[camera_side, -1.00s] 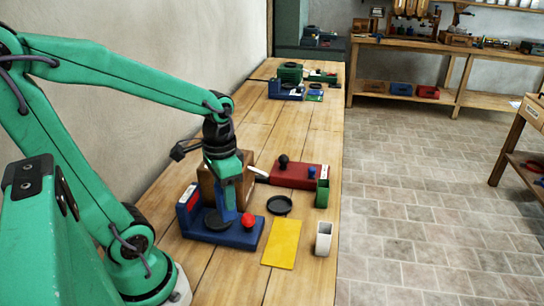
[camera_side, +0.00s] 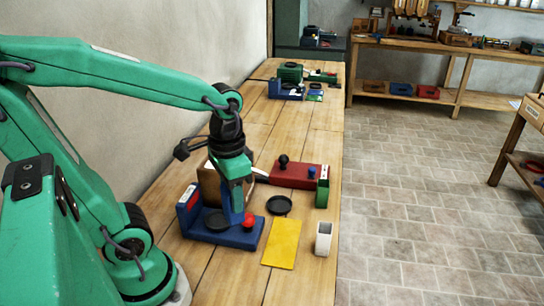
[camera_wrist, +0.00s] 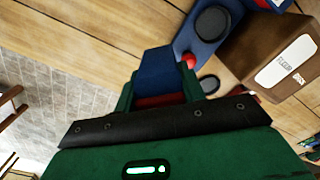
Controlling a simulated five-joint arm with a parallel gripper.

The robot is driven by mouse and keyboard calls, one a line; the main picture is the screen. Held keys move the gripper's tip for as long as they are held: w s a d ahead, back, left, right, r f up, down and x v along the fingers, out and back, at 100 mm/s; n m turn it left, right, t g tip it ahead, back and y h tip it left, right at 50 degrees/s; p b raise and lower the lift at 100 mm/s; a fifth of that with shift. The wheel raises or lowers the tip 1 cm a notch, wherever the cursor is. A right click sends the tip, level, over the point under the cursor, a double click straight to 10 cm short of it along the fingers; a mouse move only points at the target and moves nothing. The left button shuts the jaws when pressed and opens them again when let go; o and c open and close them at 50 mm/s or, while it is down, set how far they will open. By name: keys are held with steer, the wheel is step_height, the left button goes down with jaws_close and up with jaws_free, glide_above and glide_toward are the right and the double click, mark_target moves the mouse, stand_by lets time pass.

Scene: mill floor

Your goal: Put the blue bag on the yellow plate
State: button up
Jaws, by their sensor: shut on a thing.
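The blue bag (camera_wrist: 158,72) is between the jaws of my gripper (camera_wrist: 165,85) in the wrist view. In the side view my gripper (camera_side: 236,184) points down and is tilted, and the blue bag (camera_side: 235,205) hangs below it. The bag shows in front of the blue scale-like base (camera_side: 222,238); I cannot tell whether they touch. The yellow plate (camera_side: 281,244) is a flat rectangle on the bench, bare, to the right of the base.
The blue base has a black disc and a red knob (camera_side: 250,218). A brown labelled box (camera_wrist: 270,52) stands behind it. A black dish (camera_side: 279,205), red device (camera_side: 295,173), green holder (camera_side: 322,193) and white cup (camera_side: 323,240) stand around the plate.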

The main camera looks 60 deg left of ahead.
steer(key=shift+w, duration=0.1)
steer(key=shift+w+d, duration=0.3)
steer(key=shift+w, duration=0.2)
steer(key=w+d+f, duration=0.2)
steer(key=w+d, duration=0.5)
steer(key=w, duration=0.2)
steer(key=shift+d+f+n, duration=0.3)
steer(key=shift+d+f, duration=0.05)
steer(key=shift+w+a, duration=0.1)
steer(key=shift+w+a+f, duration=0.85)
steer(key=shift+a+f, duration=0.85)
steer(key=shift+f, duration=0.15)
steer(key=shift+w+a+f, duration=0.9)
steer(key=shift+a+f, duration=0.85)
steer(key=shift+f, duration=0.05)
steer(key=shift+w+a+f, duration=0.85)
steer(key=shift+a+f, duration=0.85)
steer(key=shift+f, duration=0.15)
steer(key=shift+f, duration=0.15)
steer(key=o, duration=1.1)
